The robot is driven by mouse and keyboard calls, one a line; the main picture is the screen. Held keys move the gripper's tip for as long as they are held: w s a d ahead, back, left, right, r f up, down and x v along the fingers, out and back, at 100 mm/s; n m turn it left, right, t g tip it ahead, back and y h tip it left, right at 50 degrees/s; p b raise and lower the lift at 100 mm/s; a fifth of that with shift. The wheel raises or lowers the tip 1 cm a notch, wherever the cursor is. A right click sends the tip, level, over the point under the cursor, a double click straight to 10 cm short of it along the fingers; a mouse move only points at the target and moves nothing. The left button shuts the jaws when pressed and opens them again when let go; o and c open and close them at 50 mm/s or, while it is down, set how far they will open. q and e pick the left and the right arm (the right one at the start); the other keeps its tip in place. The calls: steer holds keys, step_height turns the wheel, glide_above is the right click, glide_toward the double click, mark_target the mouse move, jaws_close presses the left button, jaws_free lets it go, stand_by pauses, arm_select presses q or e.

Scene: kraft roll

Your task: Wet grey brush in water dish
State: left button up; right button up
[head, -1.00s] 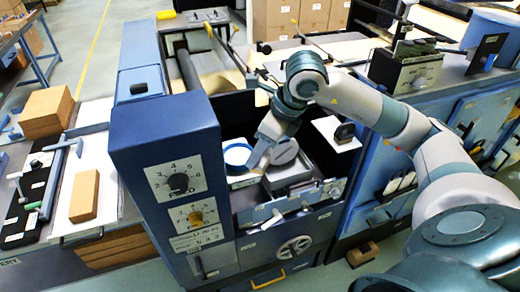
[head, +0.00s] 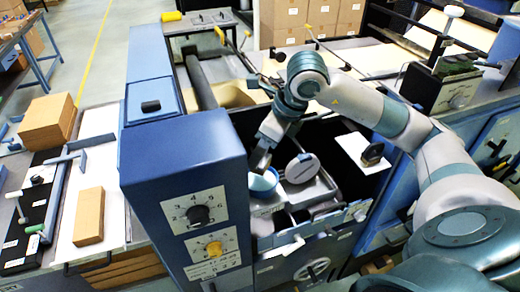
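The water dish (head: 264,184) is a small round blue bowl, pale inside, in the bay just right of the blue control cabinet. My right gripper (head: 260,164) points down at the dish's back rim and partly covers it. Its fingertips are small and dark here, so I cannot tell whether they are open or shut. I cannot clearly make out the grey brush; anything between the fingers is hidden or too small to tell. My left gripper is not in view.
A round grey lid-like piece (head: 302,168) sits on a grey tray right of the dish. A dark block (head: 372,154) stands on a white plate (head: 357,146) further right. The tall blue cabinet (head: 185,160) stands close on the left.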

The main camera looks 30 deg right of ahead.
mark_target(260, 167)
steer(key=shift+f, duration=0.15)
stand_by(0.4)
steer(key=shift+f+b, duration=1.25)
steer(key=shift+f, duration=1.6)
steer(key=shift+f+b, duration=0.5)
steer(key=shift+b, duration=0.1)
steer(key=shift+s+f+b, duration=0.15)
steer(key=shift+f+b, duration=0.05)
steer(key=shift+b, duration=0.2)
stand_by(1.8)
steer(key=shift+r+p, duration=0.4)
steer(key=shift+r, duration=0.35)
steer(key=shift+r+p, duration=1.35)
steer(key=shift+r, duration=1.55)
